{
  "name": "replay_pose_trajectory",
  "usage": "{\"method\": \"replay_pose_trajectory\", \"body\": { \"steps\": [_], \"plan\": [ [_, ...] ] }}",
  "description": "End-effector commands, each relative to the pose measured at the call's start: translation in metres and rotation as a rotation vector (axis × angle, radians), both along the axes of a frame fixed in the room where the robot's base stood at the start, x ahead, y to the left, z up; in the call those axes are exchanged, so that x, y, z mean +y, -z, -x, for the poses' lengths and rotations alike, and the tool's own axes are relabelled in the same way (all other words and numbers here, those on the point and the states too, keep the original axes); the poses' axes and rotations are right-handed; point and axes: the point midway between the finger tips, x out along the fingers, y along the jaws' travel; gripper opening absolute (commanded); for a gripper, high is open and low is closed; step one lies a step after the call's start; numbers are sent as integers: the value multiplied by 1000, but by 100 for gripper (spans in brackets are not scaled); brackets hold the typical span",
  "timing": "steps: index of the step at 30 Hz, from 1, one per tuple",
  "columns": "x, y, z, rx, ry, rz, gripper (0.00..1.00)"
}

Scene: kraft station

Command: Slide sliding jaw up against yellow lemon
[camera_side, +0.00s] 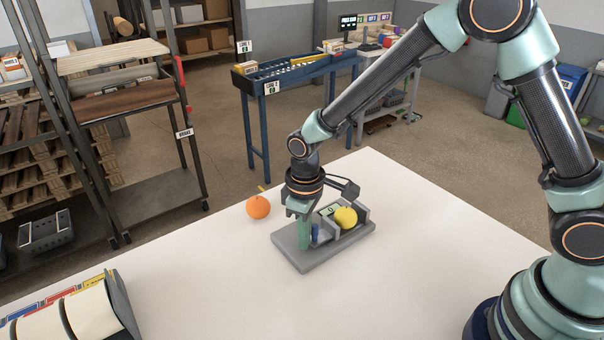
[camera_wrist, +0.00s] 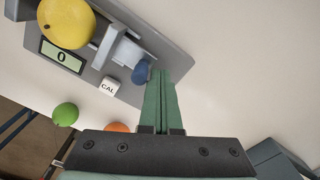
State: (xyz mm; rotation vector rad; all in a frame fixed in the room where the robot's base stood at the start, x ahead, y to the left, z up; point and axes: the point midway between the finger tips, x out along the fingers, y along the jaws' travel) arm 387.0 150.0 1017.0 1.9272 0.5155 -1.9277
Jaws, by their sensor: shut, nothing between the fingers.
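The yellow lemon (camera_side: 345,217) rests on a grey gauge plate (camera_side: 300,262); it also shows at the upper left of the wrist view (camera_wrist: 67,22). The light grey sliding jaw (camera_wrist: 124,52) with a blue knob (camera_wrist: 141,72) is on the lemon's right in the wrist view. The knob shows in the side view (camera_side: 315,233), partly hidden by my gripper. My gripper (camera_side: 304,243) is shut and empty, low over the plate. In the wrist view its green fingertips (camera_wrist: 158,75) are right beside the knob, on the side away from the lemon.
A display reading 0 (camera_wrist: 63,57) and a white CAL cube (camera_wrist: 109,86) sit near the lemon. An orange (camera_side: 258,206) and a green fruit (camera_wrist: 65,114) lie off the plate. A file rack (camera_side: 85,310) stands front left. The table right of the plate is clear.

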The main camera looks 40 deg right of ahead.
Motion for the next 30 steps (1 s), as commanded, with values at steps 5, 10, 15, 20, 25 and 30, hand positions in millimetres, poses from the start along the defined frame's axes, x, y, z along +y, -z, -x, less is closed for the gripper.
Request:
{"method": "replay_pose_trajectory", "body": {
  "steps": [5,10,15,20,25,30],
  "plan": [
    [-6,0,0,0,0,0,0],
    [-12,0,0,0,1,0,0],
    [-16,0,0,-1,0,0,0],
    [-16,0,0,0,-1,0,0],
    [-16,0,0,0,0,0,0],
    [-19,0,0,0,0,0,0]
  ]
}}
